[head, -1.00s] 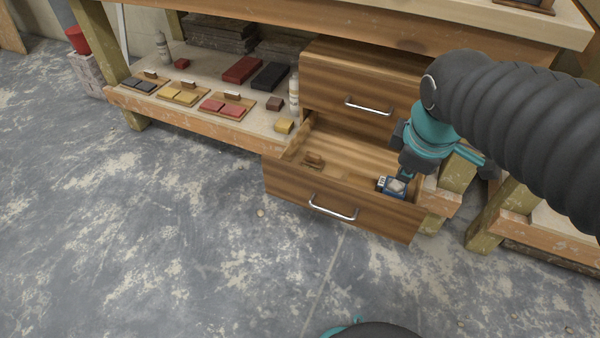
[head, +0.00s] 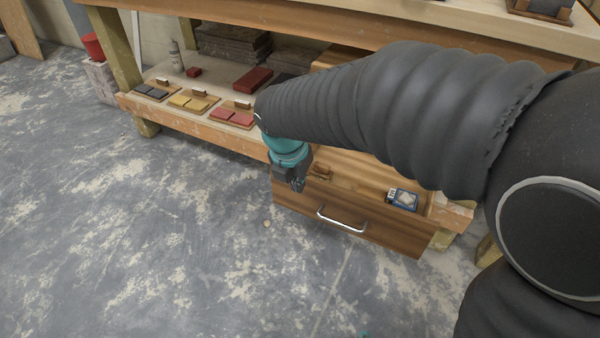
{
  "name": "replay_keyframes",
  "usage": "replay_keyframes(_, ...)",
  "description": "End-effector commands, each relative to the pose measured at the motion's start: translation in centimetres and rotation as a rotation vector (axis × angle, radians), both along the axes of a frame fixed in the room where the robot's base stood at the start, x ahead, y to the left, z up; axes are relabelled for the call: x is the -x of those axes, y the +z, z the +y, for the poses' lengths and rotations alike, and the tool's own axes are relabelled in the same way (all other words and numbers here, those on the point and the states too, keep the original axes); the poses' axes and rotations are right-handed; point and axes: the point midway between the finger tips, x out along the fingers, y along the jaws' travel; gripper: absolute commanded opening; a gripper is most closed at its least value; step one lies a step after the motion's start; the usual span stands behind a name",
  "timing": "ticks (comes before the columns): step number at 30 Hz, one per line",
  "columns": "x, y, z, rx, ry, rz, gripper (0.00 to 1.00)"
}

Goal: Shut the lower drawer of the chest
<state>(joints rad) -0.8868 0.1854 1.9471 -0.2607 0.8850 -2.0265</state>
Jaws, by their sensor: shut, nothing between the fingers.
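The lower drawer (head: 385,232) of the wooden chest is pulled out, its front facing the open floor. Its metal bar handle (head: 341,220) is in plain view. Inside the drawer lie a blue-and-white box (head: 403,199) and a small brown wooden piece (head: 321,172). My gripper (head: 298,187) points down, shut and empty, at the left end of the drawer front, left of the handle. I cannot tell whether it touches the drawer. My arm hides most of the upper drawer and the back of the lower drawer.
The bench's low shelf (head: 190,118) left of the chest holds sample boards with grey, yellow and red tiles, a red block (head: 253,78) and a bottle (head: 176,56). Grey stacks (head: 233,43) stand behind. The concrete floor (head: 150,240) in front is clear.

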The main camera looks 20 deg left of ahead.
Motion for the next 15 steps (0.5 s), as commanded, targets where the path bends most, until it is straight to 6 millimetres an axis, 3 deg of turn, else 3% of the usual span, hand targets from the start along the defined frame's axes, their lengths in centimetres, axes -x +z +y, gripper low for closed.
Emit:
replay_keyframes(1,-0.2,-1.3,-0.1,0.002,-0.001,0.002,0.0)
replay_keyframes(9,-1.5,-6.1,-0.2,0.001,-0.002,0.001,0.0)
replay_keyframes(15,-4.2,-5.8,-0.4,-0.001,-0.006,0.0,0.0)
